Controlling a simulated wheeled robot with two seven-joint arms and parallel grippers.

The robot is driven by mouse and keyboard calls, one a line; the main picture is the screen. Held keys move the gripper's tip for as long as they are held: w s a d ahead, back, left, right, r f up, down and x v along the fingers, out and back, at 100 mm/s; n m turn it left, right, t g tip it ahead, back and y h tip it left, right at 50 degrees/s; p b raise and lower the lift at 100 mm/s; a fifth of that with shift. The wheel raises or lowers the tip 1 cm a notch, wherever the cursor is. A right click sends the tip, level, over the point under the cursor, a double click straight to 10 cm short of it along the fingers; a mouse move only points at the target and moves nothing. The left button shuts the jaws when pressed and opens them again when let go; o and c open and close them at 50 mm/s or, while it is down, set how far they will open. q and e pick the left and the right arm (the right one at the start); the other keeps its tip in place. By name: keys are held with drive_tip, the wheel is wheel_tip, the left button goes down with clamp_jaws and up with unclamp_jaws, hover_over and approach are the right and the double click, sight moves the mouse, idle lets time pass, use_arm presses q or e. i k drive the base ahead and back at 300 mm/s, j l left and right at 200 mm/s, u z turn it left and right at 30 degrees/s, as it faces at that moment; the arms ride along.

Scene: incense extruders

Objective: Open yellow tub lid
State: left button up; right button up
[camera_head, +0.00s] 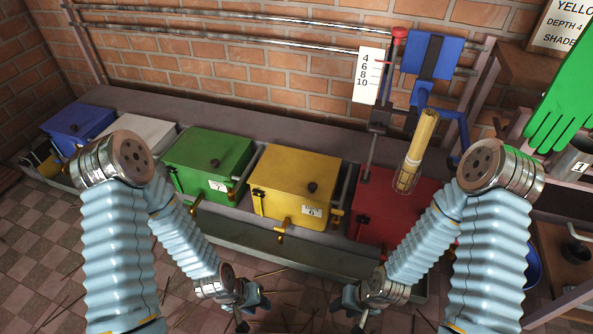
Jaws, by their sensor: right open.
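The yellow tub (279,207) stands in the row in the middle of the view, with a label on its front and a brass tap below. Its yellow lid (300,167) lies flat and closed on top, with a dark round knob (313,187) near the front edge. My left gripper (252,309) is low in front of the row, below and left of the tub, apart from it; it looks open and empty. My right gripper (350,306) is low in front, below and right of the tub; it is open and empty.
A green tub (200,180) stands left of the yellow one, then white (137,133) and blue (78,122) tubs. A grey trough (290,252) runs along the front.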

sight(303, 173)
drive_tip(key=z, duration=0.95)
drive_tip(key=k+j+z, duration=0.1)
drive_tip(key=j+z, duration=0.2)
drive_tip(key=j, duration=0.15)
drive_tip(key=k+j+z, duration=0.1)
drive_tip(key=j+z, duration=0.25)
drive_tip(key=j, duration=0.15)
drive_tip(key=i, duration=0.15)
